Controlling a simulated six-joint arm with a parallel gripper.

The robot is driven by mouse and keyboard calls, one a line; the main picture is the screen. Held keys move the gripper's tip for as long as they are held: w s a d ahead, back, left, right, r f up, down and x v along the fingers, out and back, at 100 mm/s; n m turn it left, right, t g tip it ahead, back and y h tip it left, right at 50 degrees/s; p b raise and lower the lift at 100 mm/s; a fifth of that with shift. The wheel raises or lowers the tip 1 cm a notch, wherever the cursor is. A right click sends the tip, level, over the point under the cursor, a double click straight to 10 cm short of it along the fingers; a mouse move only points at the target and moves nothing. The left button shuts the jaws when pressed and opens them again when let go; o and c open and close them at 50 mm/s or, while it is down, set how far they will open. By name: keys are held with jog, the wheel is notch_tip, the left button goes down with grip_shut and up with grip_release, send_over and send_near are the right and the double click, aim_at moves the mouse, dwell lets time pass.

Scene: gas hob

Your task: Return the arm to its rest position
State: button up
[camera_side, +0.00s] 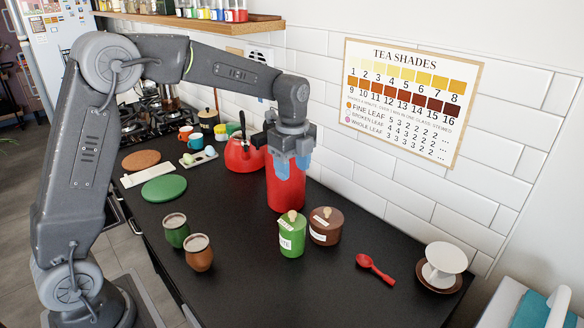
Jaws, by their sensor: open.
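My gripper (291,168) points down over the black counter (330,280), in front of a red cylindrical container (286,192). Its light blue fingertips overlap the upper part of the red container in the picture. I cannot tell whether they touch it. The fingers are apart. My arm reaches in from the left, arching over the counter.
A red kettle (243,155) is behind left. Two cups (198,253) stand near the front. A red spoon (374,268) lies right. The tiled wall is close behind.

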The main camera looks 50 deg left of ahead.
jog(key=s+d+r+n+t, duration=0.2)
jog(key=s+r+n, duration=0.1)
jog(key=s+n, duration=0.6)
jog(key=s+d+r+n+t, duration=0.2)
jog(key=s+n, duration=0.7)
jog(key=s, duration=0.7)
jog(key=shift+s+r+t, duration=0.3)
jog(key=shift+r+t, duration=0.4)
jog(key=shift+t, duration=0.1)
